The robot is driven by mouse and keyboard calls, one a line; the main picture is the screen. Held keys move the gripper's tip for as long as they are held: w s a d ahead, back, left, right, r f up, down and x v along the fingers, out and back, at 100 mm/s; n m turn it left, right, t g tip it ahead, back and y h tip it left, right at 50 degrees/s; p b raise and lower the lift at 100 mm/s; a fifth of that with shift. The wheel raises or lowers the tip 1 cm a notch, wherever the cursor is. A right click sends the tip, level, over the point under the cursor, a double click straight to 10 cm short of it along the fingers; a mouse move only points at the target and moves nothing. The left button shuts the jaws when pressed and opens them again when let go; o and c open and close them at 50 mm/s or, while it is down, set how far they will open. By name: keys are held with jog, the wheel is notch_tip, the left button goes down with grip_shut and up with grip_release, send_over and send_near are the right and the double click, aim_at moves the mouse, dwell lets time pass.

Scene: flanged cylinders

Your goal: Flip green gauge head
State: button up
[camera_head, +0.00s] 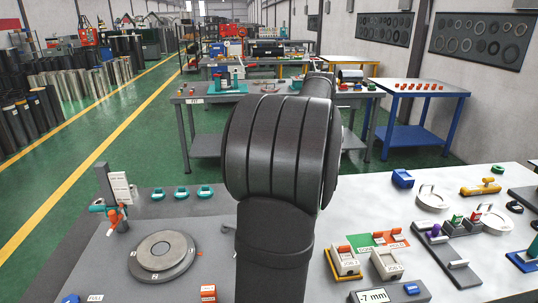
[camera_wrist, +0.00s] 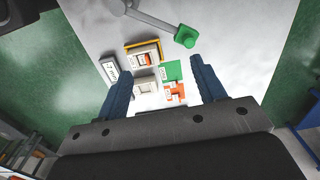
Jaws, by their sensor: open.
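A green head (camera_wrist: 187,37) sits on the end of a grey rod (camera_wrist: 150,17) near the top of the wrist view. I take it to be the green gauge head. In the head view my own arm hides that spot. My gripper (camera_wrist: 162,67) shows in the wrist view with its two blue fingers wide apart and nothing between them in its grasp. The green head lies beyond the fingertips, apart from them. Which way the head faces is too small to tell.
Two pale blocks (camera_head: 343,263) (camera_head: 387,264), a green and orange mat (camera_head: 365,242) and a "-7 mm" sign (camera_head: 374,296) lie right of my arm. A round grey flange (camera_head: 162,250) and a stand with an orange clamp (camera_head: 117,217) are at left.

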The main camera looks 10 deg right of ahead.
jog(key=w+a+f+n+h, duration=0.1)
jog(key=n, duration=0.1)
jog(key=w+a+f+n+h, duration=0.1)
jog(key=a+f, duration=0.1)
jog(key=w+a+f+n+h, duration=0.1)
jog(key=f+n+h, duration=0.1)
jog(key=shift+w+a+n, duration=0.25)
jog(key=shift+a+n, duration=0.05)
jog(key=shift+a, duration=0.1)
grip_shut()
jog(key=w+a+f+n+t+h, duration=0.1)
jog(key=w+a+f+n+h, duration=0.1)
jog(key=a+n, duration=0.3)
jog(key=shift+w+n+h, duration=0.3)
jog(key=shift+w+h, duration=0.3)
jog(key=shift+w, duration=0.1)
